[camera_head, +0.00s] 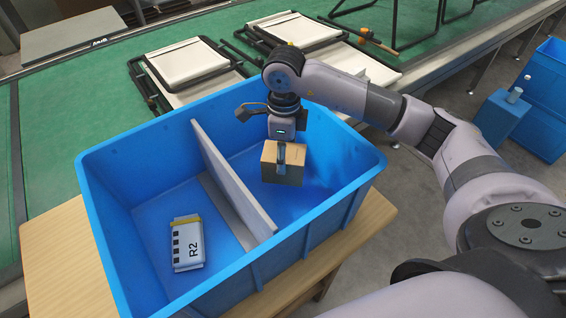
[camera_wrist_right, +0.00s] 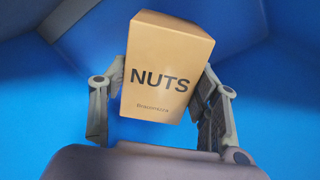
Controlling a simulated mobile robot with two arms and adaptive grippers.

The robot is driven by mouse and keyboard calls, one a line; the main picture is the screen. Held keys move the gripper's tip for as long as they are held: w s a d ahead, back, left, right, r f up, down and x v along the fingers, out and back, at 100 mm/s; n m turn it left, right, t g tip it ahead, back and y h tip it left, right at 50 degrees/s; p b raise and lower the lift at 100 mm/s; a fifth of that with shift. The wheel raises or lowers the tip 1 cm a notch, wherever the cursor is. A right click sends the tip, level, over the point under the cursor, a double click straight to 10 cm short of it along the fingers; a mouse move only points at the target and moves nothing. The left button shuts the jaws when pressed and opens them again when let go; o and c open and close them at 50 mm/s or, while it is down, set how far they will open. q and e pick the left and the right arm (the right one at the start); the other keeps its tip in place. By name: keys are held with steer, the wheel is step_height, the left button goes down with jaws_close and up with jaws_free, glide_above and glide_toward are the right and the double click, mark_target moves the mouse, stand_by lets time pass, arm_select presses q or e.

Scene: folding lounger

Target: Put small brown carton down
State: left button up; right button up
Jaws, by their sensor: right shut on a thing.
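The small brown carton (camera_head: 270,166) is in the right compartment area of the blue bin (camera_head: 330,215). In the right wrist view the carton (camera_wrist_right: 168,70) shows the word NUTS and sits between the two fingers. My right gripper (camera_head: 283,160) comes from above and is shut on the carton. I cannot tell whether the carton touches the bin floor. The left gripper is not in view.
A grey divider (camera_head: 228,180) splits the bin. A white packet marked R2 (camera_head: 188,243) lies in the left compartment. The bin stands on a wooden table (camera_head: 50,240). Folded loungers (camera_head: 185,62) lie on the green conveyor (camera_head: 50,130) behind.

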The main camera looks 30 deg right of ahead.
steer(key=shift+f, duration=0.7)
step_height(320, 180, down, 3)
steer(key=shift+f+p, duration=0.15)
steer(key=shift+p, duration=0.55)
steer(key=shift+f, duration=0.45)
steer(key=shift+f, duration=0.1)
steer(key=o, duration=1.7)
